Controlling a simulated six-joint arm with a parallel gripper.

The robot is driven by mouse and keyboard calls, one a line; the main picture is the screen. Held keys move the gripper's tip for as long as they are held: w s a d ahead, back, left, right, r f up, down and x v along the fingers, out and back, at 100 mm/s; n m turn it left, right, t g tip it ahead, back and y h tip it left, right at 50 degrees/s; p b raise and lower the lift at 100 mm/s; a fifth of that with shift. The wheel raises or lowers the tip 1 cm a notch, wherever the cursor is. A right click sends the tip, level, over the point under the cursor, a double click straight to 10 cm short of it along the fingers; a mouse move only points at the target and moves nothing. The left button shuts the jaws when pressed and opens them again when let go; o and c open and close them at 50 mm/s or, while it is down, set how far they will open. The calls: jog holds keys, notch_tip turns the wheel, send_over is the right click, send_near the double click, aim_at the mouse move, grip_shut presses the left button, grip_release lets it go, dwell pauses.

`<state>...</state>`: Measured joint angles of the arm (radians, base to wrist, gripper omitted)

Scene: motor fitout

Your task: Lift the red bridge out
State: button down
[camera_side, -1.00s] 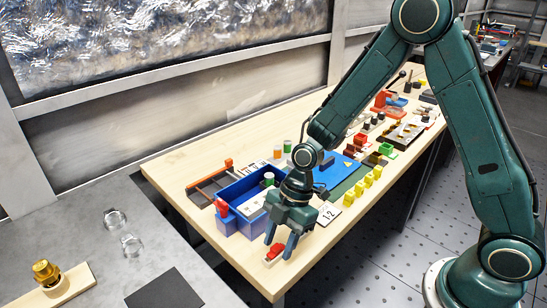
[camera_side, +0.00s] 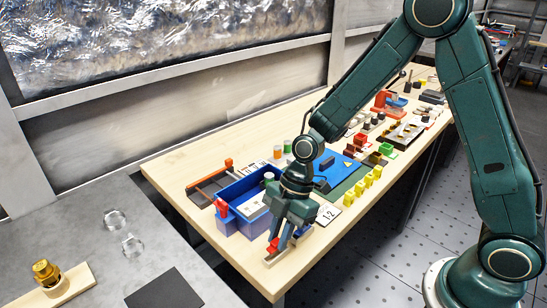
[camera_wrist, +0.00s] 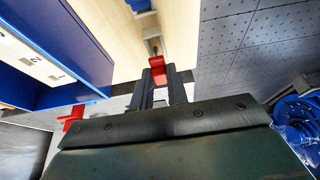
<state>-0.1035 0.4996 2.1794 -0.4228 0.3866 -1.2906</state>
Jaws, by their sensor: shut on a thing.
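The red bridge (camera_side: 274,244) is a small red piece near the front left edge of the wooden bench. My gripper (camera_side: 285,246) points down at it and is shut on it. In the wrist view the red bridge (camera_wrist: 158,69) shows between my two fingers (camera_wrist: 160,84). In the side view a finger hides part of it. A small pale grey base (camera_side: 269,262) shows just below it on the bench. I cannot tell whether the bridge still touches that base.
A blue open bin (camera_side: 231,223) with white numbered cards stands close to the left of my gripper, with a red clip (camera_side: 221,207) on its corner. A white number card (camera_side: 328,213) and several yellow blocks (camera_side: 369,180) lie to the right. The bench's front edge is close.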

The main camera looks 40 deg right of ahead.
notch_tip(320, 180, up, 18)
dwell(0.5)
